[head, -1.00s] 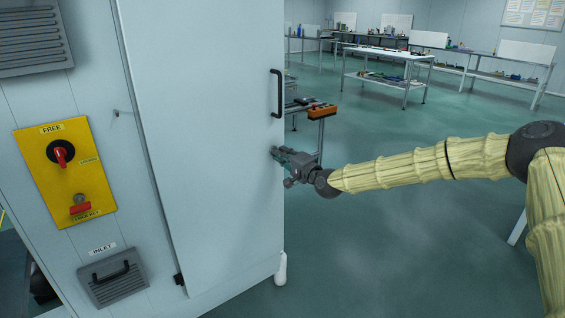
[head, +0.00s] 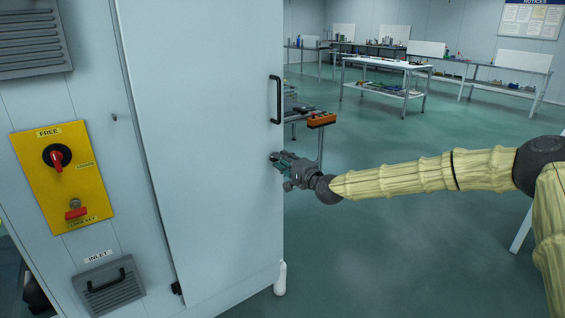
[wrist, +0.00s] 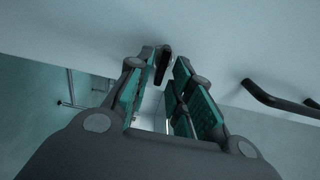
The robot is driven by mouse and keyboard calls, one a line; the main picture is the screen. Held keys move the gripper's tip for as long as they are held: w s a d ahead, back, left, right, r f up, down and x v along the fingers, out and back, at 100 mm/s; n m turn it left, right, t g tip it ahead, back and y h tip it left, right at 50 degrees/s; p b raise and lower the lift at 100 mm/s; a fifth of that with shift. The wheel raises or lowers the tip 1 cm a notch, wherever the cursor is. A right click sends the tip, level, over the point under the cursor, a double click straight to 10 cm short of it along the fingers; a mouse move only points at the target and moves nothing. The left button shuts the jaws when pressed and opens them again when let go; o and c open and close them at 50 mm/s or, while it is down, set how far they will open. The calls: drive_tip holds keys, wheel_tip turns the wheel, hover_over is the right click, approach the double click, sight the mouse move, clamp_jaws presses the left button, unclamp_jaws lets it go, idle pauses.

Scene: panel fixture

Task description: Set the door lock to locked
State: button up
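A tall pale cabinet door (head: 205,130) has a black bar handle (head: 276,99) near its right edge. That handle also shows at the right in the wrist view (wrist: 275,101). My gripper (head: 275,159) is at the door's right edge, below the handle; the door partly hides its fingertips. In the wrist view its green-padded fingers (wrist: 160,85) are apart. A small dark upright piece (wrist: 163,64) shows between the fingertips against the pale surface, possibly a lock lever. I cannot tell its setting or whether the fingers touch it.
A grey inlet cover (head: 108,285) is below. An orange box (head: 321,120) stands on a stand behind my gripper. The floor to the right is open.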

drive_tip(key=shift+s+a, duration=0.1)
drive_tip(key=shift+a, duration=0.05)
drive_tip(key=v, duration=1.2)
idle(0.3)
